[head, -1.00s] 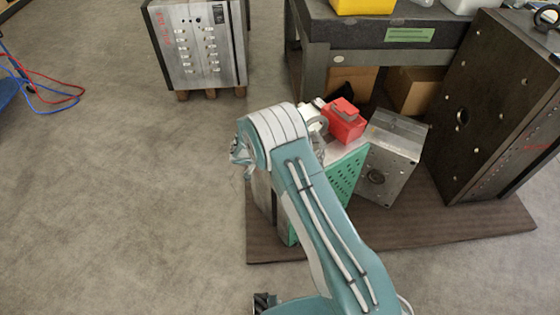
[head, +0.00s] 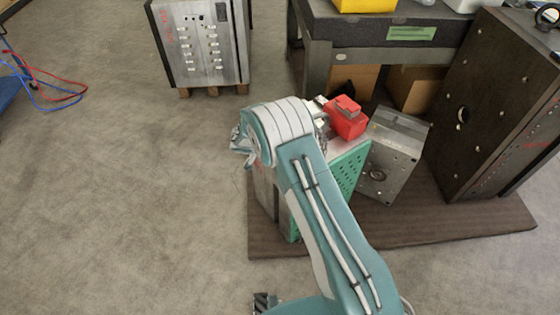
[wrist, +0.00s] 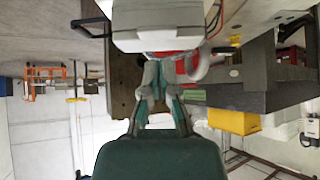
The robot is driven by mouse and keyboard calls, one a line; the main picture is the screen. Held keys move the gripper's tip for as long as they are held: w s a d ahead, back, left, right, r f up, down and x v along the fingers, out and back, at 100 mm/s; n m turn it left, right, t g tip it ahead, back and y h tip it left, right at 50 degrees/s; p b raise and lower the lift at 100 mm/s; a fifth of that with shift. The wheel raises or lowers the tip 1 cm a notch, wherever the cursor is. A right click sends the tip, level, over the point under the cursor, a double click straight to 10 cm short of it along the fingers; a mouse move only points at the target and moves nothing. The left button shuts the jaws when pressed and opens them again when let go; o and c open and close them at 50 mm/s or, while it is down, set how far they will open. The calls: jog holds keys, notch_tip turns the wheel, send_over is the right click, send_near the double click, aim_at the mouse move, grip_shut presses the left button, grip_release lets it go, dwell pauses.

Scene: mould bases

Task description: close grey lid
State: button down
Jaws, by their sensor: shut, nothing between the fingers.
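A pale grey box-like thing (wrist: 158,22) with a seam near its edge fills the top middle of the wrist view. It may carry the grey lid, but I cannot tell whether a lid is open. My gripper (wrist: 158,68) is shut and empty, its fingertips just below that box in the picture; I cannot tell if they touch. In the head view the gripper is mostly hidden by my arm; part of it seems to show at the left of the wrist. The grey box is not clearly visible there.
A red box (head: 346,117) stands on a green perforated block (head: 346,168), beside a tilted grey metal block (head: 395,155). A large dark mould plate (head: 490,110) and a workbench (head: 390,30) with a yellow bin (head: 364,5) stand right and behind.

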jog(key=s+a+f, duration=0.3)
jog(key=s+a, duration=0.1)
jog(key=a, duration=0.4)
jog(key=s+d+r+n+g+y, duration=0.1)
jog(key=s+d+r, duration=0.25)
jog(key=r, duration=0.65)
jog(key=s+d+r+n+y, duration=0.1)
jog(key=s+d+r+n, duration=0.15)
jog(key=d+r, duration=0.45)
jog(key=s+d+r+n+g+y, duration=0.1)
jog(key=s+d+r, duration=0.15)
jog(key=r, duration=0.95)
jog(key=s+d+r+n+t+y, duration=0.1)
jog(key=s+r, duration=0.4)
jog(key=s, duration=0.7)
jog(key=s+d+r+n+t+y, duration=0.2)
jog(key=s+n, duration=0.4)
jog(key=s, duration=0.7)
jog(key=shift+s+d+r+y, duration=0.25)
jog(key=shift+d+r+y, duration=0.6)
jog(key=shift+r, duration=0.5)
jog(key=shift+d+n, duration=0.1)
jog(key=shift+n, duration=0.15)
